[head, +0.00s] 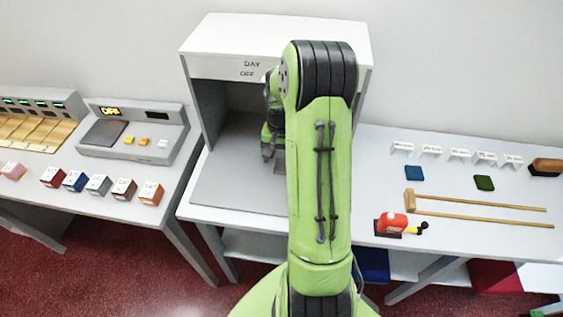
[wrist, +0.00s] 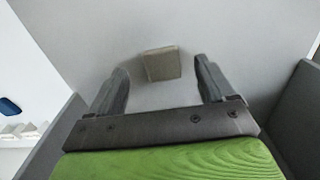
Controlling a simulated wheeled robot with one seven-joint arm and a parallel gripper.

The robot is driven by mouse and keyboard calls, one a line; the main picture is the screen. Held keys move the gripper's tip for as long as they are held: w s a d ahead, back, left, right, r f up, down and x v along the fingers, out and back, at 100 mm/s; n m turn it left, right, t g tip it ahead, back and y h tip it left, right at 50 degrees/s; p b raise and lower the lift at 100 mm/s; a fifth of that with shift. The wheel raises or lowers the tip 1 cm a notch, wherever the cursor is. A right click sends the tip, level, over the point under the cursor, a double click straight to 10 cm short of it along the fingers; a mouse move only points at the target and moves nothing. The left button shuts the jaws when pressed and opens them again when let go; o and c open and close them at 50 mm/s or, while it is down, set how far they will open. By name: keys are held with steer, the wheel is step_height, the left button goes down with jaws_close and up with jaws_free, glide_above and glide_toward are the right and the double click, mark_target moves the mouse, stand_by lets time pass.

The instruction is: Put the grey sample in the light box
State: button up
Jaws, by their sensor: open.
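The light box (head: 275,32) is an open-fronted grey booth with a white top, labelled DAY and OFF. My gripper (head: 267,156) is inside it, low over its grey floor. In the wrist view, my gripper (wrist: 161,68) is open, its two dark fingers apart. A small grey-brown square sample (wrist: 162,64) lies on the box floor, in line with the gap between the fingertips, with no finger visibly touching it. In the head view this sample (head: 280,166) is mostly hidden behind my arm.
Several labelled cubes, including a grey one (head: 98,185), stand in a row on the left counter (head: 130,208). A console (head: 130,130) stands behind them. Blue (head: 414,173) and green (head: 484,183) swatches, a red tool (head: 392,224) and wooden rods (head: 480,218) lie on the right.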

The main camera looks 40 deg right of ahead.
mark_target(281, 172)
step_height(281, 172, up, 9)
steer(key=p, duration=0.1)
steer(key=s+a+r+n+t+h, duration=0.1)
steer(key=s+a+r+n+t, duration=0.2)
steer(key=a+r, duration=0.75)
steer(key=s+a+r+n+t+y, duration=0.1)
steer(key=s+a+n+t, duration=0.1)
steer(key=s+a+n, duration=0.5)
steer(key=s+a, duration=0.5)
steer(key=shift+s+a+r+t, duration=0.15)
steer(key=shift+s+a+t, duration=0.15)
steer(key=shift+s+a, duration=0.05)
steer(key=shift+d, duration=0.1)
